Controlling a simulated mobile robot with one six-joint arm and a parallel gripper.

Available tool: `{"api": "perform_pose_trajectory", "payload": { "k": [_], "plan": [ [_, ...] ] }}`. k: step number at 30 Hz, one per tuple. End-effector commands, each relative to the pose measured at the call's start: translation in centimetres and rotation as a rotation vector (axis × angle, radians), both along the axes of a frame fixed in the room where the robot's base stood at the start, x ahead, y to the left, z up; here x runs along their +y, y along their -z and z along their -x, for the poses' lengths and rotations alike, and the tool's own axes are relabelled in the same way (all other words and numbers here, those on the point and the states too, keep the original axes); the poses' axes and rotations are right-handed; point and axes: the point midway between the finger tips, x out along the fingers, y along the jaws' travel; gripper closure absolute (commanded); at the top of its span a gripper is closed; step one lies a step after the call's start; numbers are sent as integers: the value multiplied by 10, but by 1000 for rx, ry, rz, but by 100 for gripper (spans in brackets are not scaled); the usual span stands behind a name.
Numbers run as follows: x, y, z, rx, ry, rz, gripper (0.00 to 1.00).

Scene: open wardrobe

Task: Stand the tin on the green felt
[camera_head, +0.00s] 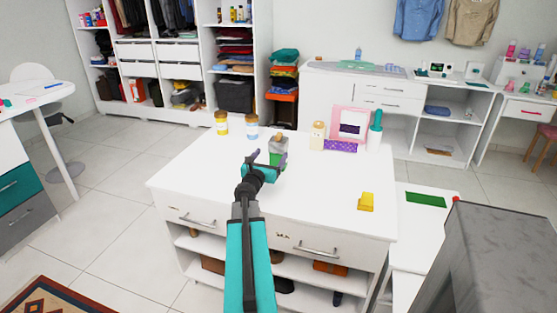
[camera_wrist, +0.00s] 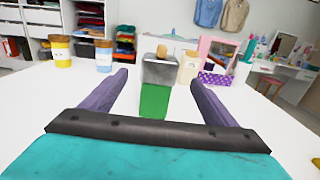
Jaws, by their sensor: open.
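A small upright green box-like thing, seemingly the tin (camera_head: 277,161), stands on the white table. It also shows in the wrist view (camera_wrist: 154,101), ahead of my fingers and a little left of the middle between them. The green felt (camera_head: 426,199) is a flat green rectangle on a lower white surface right of the table, and I do not see it in the wrist view. My gripper (camera_head: 264,162) is open and empty. Its two purple fingers (camera_wrist: 158,80) point toward the tin from the near side. I cannot tell the exact gap.
A grey block-like thing with a tan knob (camera_wrist: 160,70) stands right behind the tin. Two jars (camera_head: 222,123), a cream bottle (camera_head: 318,134), a pink frame (camera_head: 350,121) and a teal-topped bottle (camera_head: 375,130) stand farther back. A yellow object (camera_head: 366,202) lies at the right front.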

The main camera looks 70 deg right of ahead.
Motion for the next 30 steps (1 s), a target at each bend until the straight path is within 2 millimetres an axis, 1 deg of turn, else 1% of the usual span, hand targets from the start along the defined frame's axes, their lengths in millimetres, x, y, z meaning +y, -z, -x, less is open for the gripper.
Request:
{"api": "perform_pose_trajectory", "payload": {
  "k": [1,3,18,22,30],
  "plan": [
    [-7,0,-1,0,1,0,19],
    [-13,0,-2,0,1,0,19],
    [-54,0,-4,0,0,0,19],
    [-58,0,-4,0,0,0,19],
    [-58,0,-4,0,0,0,19]
  ]
}}
